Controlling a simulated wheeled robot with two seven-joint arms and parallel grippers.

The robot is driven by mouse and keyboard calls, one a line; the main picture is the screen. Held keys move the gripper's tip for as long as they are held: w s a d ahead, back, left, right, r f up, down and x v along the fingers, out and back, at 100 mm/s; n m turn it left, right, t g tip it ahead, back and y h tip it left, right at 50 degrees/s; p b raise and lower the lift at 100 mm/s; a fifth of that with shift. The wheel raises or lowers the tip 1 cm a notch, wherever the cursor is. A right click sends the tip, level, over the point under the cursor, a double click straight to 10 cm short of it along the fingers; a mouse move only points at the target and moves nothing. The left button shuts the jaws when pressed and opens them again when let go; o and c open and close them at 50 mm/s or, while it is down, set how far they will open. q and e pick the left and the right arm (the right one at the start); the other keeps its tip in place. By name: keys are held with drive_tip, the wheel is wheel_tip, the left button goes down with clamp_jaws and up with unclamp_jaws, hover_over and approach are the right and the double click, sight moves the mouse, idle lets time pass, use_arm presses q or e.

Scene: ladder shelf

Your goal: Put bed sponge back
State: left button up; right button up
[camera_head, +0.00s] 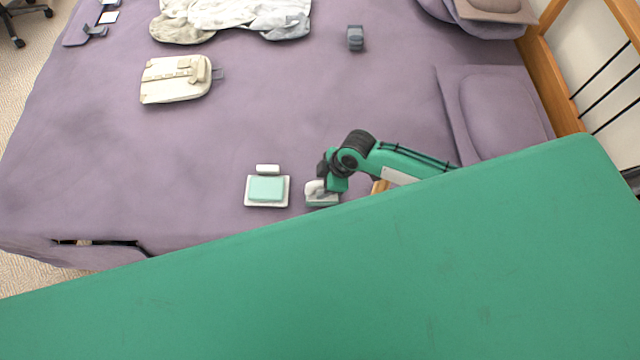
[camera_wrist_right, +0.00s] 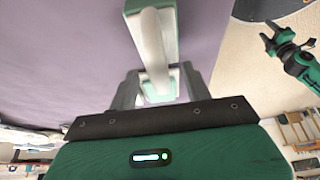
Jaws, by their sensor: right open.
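A small white tray (camera_head: 247,202) with a pale green pad (camera_head: 267,188) lies on the bed in the head view. A small white bar (camera_head: 268,168) lies just above it. My right gripper (camera_head: 323,190) is low over the bed, just right of the tray. A white and grey-green block (camera_head: 322,201) is at it, partly covered. In the right wrist view a white and green block (camera_wrist_right: 150,40) is ahead of the open fingers. I cannot tell which item is the bed sponge, or whether the fingers touch the block. My left gripper (camera_wrist_right: 272,37) seems to show small at upper right there.
The purple bed (camera_head: 250,130) has wide free room behind the tray. A cream bag (camera_head: 176,79), crumpled cloth (camera_head: 235,14) and a small dark blue-grey object (camera_head: 355,38) lie farther back. A pillow (camera_head: 495,110) is at right. A green surface fills the front.

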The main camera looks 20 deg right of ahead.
drive_tip(key=v, duration=0.8)
drive_tip(key=shift+d+r, duration=0.1)
drive_tip(key=shift+r, duration=0.05)
use_arm(q)
drive_tip(key=shift+w+d, duration=0.1)
drive_tip(key=shift+w, duration=0.25)
use_arm(e)
drive_tip(key=shift+s+d+r, duration=0.15)
drive_tip(key=shift+d+r, duration=0.05)
drive_tip(key=shift+r, duration=0.4)
use_arm(q)
drive_tip(key=shift+s+f, duration=0.1)
drive_tip(key=shift+s, duration=0.15)
